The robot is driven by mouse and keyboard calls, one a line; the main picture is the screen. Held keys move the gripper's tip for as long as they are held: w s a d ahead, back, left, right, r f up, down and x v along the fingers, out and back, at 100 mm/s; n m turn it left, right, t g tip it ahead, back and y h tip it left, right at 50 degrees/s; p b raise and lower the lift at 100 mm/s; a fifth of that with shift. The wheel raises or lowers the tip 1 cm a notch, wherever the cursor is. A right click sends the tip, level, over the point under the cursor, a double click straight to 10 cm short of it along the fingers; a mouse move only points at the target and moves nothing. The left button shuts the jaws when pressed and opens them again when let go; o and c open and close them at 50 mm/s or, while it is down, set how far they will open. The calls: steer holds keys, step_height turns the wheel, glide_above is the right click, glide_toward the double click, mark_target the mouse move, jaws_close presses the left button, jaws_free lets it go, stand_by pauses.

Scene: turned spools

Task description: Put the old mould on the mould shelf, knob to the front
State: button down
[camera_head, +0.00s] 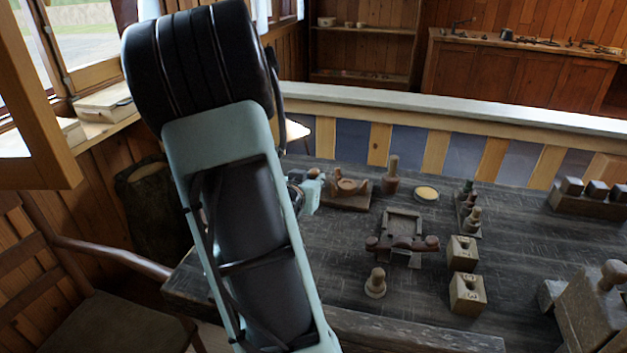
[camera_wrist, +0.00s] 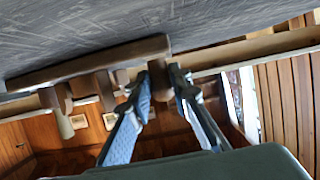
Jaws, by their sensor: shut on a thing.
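My gripper (camera_head: 312,186) is at the far left part of the dark bench, largely hidden behind my arm. In the wrist view, which is turned over with the bench at the top, my gripper (camera_wrist: 161,77) has its two blue-padded fingers shut on a brown wooden peg-like piece (camera_wrist: 158,76). The piece adjoins a long dark wooden board (camera_wrist: 95,61); I cannot tell whether they are joined. A large wooden block (camera_head: 590,310) with a round knob (camera_head: 612,275) stands at the lower right. I cannot tell for certain which thing is the old mould or the mould shelf.
A wooden board with a horned piece (camera_head: 348,187) lies right of my gripper. A wooden frame (camera_head: 402,222), two holed blocks (camera_head: 463,253) (camera_head: 467,293), a small turned piece (camera_head: 376,283) and a row of small spools (camera_head: 468,209) stand on the bench. Bare bench lies between right-hand blocks.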

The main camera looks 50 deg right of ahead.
steer(key=c, duration=1.8)
jaws_free()
steer(key=shift+o, duration=0.2)
steer(key=shift+a+r, duration=0.1)
steer(key=shift+a, duration=0.05)
